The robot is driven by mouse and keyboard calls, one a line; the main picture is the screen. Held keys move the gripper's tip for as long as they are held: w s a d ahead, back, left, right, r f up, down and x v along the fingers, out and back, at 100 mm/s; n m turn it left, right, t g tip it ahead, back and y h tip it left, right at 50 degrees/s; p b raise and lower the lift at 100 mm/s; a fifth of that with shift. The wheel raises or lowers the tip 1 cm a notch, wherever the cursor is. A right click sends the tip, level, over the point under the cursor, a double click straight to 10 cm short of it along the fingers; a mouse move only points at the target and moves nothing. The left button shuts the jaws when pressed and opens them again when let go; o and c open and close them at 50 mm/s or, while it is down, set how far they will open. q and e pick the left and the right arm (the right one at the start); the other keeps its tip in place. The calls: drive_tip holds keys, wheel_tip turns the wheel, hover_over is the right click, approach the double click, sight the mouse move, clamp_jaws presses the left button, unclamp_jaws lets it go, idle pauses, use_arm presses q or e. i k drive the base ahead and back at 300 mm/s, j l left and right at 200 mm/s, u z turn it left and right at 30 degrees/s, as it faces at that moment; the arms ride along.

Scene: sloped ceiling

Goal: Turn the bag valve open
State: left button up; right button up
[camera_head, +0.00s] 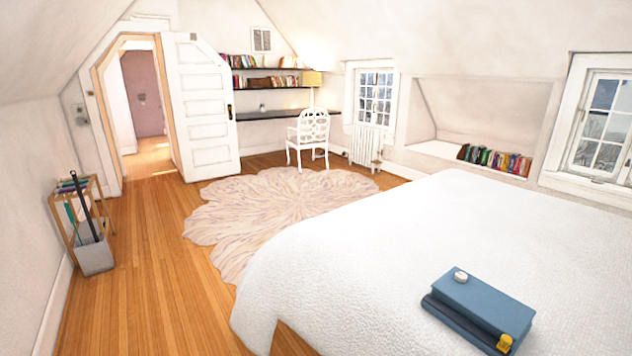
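A blue, flat, two-layered thing (478,298) lies on the white bed near the bottom right. It could be a folded bag or two stacked books; I cannot tell which. A small white rounded piece (461,276) sits on its top near the back left corner. A small yellow piece (505,342) is at its front right corner. I cannot tell which piece is the valve, or whether it is open or shut. Neither of my grippers shows in the head view.
The white bed (400,240) fills the lower right. A round patterned rug (270,205) lies on the wood floor (150,270), which is clear at left. A grey bin (95,256) and rack stand by the left wall. A white chair (309,135) is at the back desk.

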sight(461, 276)
drive_tip(key=z, duration=1.35)
